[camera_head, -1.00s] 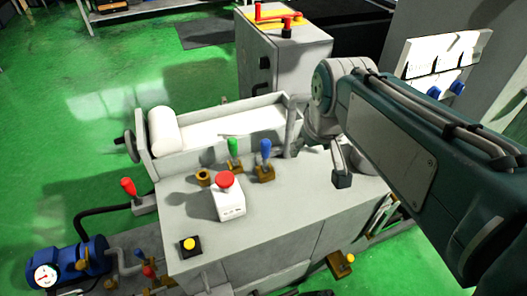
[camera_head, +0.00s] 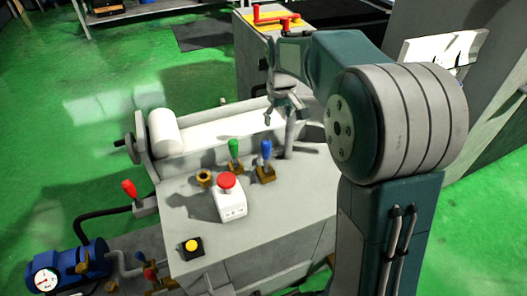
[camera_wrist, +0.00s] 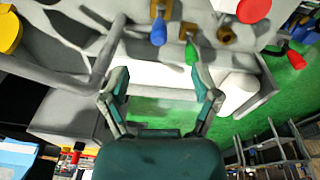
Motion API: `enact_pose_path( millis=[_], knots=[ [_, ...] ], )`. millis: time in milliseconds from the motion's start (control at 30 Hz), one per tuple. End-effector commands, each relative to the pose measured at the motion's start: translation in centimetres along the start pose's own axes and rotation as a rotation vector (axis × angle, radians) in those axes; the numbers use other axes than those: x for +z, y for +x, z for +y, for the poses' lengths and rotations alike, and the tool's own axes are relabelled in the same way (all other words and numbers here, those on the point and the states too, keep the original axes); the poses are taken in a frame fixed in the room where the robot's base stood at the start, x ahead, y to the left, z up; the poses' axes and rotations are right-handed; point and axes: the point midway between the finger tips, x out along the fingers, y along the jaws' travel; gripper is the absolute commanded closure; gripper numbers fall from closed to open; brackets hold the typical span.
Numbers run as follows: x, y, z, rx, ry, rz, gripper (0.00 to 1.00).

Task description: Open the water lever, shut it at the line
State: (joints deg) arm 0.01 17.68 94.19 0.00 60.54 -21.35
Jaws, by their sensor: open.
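A blue-handled lever (camera_head: 266,150) and a green-handled lever (camera_head: 233,149) stand upright on brass bases on the grey machine top. In the wrist view, the blue handle (camera_wrist: 159,31) and green handle (camera_wrist: 191,52) show beyond the fingertips. A red-handled lever (camera_head: 129,189) stands at the machine's left side. I cannot tell from the frames which one is the water lever, and no line is legible. My gripper (camera_head: 282,114) is open and empty, above the white roller trough behind the levers. It also shows in the wrist view (camera_wrist: 160,86), its fingers apart and touching no lever.
A white box with a red button (camera_head: 228,185) and a yellow button (camera_head: 192,246) sit in front of the levers. A blue pump with a gauge (camera_head: 46,281) stands lower left. A grey cabinet with a red handle (camera_head: 268,14) stands behind. Green floor lies open at left.

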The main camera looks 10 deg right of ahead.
Motion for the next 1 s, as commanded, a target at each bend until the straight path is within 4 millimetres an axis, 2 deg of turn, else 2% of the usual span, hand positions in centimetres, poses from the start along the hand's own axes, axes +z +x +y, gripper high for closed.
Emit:
enact_pose_path(
  millis=[300,500,833,1000],
  knots=[
    [-4.1,6.5,1.6,-0.031,-0.079,-0.072,0.21],
    [-5.7,10.3,2.2,-0.05,-0.121,-0.108,0.21],
    [-6.1,12.9,2.4,-0.058,-0.139,-0.121,0.21],
    [-5.7,15.9,2.2,-0.058,-0.138,-0.123,0.21]
  ],
)
